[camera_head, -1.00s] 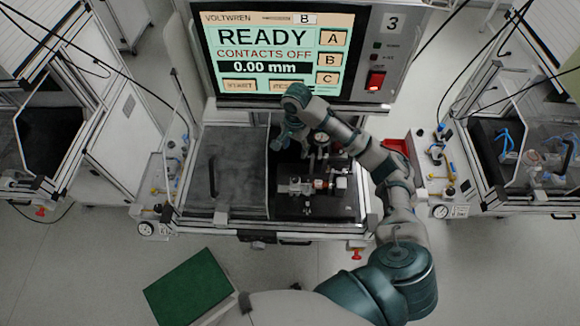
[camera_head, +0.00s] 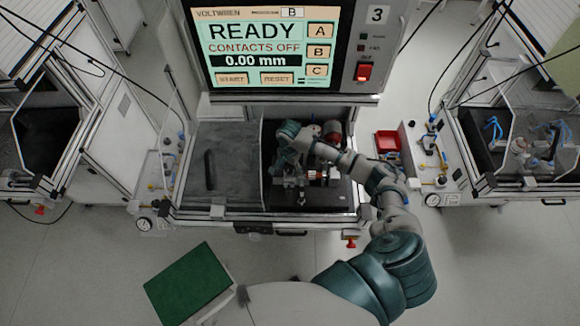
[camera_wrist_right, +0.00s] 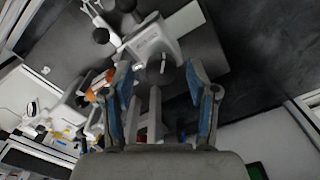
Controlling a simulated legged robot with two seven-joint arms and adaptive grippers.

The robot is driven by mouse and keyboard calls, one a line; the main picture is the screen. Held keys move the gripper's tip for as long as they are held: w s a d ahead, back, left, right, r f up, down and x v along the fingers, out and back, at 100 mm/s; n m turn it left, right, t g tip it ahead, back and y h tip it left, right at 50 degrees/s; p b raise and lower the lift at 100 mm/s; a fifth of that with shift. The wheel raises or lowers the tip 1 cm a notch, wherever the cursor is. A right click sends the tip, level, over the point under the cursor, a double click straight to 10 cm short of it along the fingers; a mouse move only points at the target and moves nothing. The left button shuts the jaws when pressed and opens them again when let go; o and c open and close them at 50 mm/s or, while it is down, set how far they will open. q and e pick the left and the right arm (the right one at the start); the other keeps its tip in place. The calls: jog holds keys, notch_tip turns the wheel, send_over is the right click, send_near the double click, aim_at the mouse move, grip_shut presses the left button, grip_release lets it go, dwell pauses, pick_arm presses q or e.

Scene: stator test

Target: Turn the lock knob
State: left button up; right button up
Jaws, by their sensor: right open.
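My right gripper (camera_head: 284,168) reaches down into the open right half of the central test bay, over the fixture (camera_head: 318,175). In the right wrist view its two blue-padded fingers (camera_wrist_right: 162,88) are spread wide. Between and beyond them is a pale metal fixture block (camera_wrist_right: 153,42) with a short pin or lever on its face. Dark ball-shaped knobs (camera_wrist_right: 101,36) stand on the fixture at the upper left. I cannot tell for sure which part is the lock knob. No contact with the fixture is clear. My left gripper is not in view.
A screen (camera_head: 262,60) above the bay reads READY, CONTACTS OFF, 0.00 mm. A grey cover with a handle (camera_head: 209,172) fills the bay's left half. A red bin (camera_head: 387,142) stands right of the bay. A green panel (camera_head: 190,285) is at lower left.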

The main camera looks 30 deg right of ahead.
jog(key=shift+a, duration=0.25)
jog(key=c, duration=0.4)
jog(key=shift+r, duration=0.1)
jog(key=c, duration=0.7)
grip_shut()
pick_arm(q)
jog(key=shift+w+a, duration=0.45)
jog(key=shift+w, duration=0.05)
pick_arm(e)
jog(key=shift+d, duration=0.2)
